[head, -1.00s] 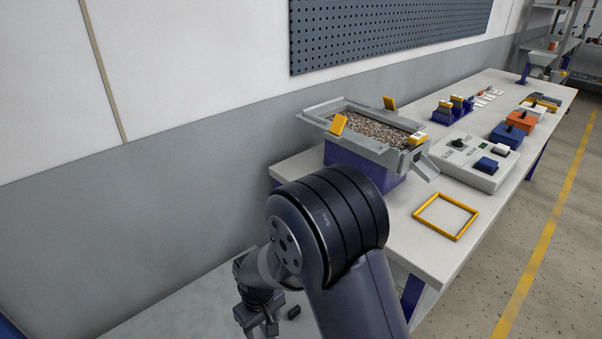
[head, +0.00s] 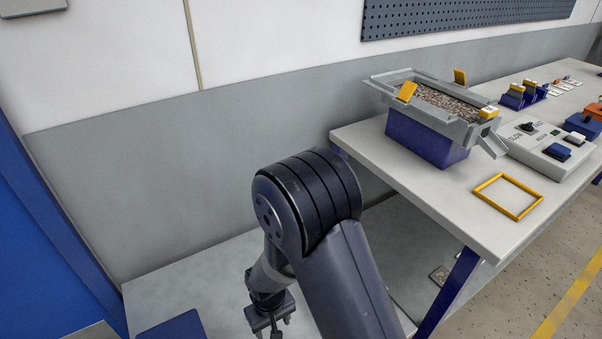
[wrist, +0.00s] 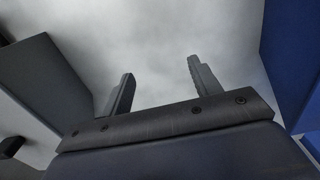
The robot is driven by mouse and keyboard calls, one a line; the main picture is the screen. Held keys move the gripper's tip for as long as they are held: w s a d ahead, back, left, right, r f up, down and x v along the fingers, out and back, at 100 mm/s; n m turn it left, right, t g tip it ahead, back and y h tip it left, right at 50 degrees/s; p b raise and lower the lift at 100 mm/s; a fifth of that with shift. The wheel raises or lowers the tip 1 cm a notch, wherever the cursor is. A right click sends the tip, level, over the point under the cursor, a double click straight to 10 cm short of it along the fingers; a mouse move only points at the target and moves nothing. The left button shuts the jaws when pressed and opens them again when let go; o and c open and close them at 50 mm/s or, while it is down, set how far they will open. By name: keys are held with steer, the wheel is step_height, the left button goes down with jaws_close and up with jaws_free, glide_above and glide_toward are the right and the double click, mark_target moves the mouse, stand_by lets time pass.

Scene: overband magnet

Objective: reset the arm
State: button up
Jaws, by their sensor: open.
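My arm bends down in the middle of the head view. My gripper (head: 272,328) hangs at its end, low in the picture, over a pale grey surface left of the workbench. In the wrist view my gripper (wrist: 160,72) has its two fingers well apart, with only a blurred pale surface between them. It holds nothing and no object touches its fingers.
The white workbench (head: 400,185) stands right, bearing a grey tray of mixed bits (head: 447,103) on a blue base, a yellow frame (head: 508,196) and a control box (head: 548,150). A blue panel (head: 45,230) stands left. The grey wall (head: 200,150) is behind.

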steer(key=shift+f, duration=1.95)
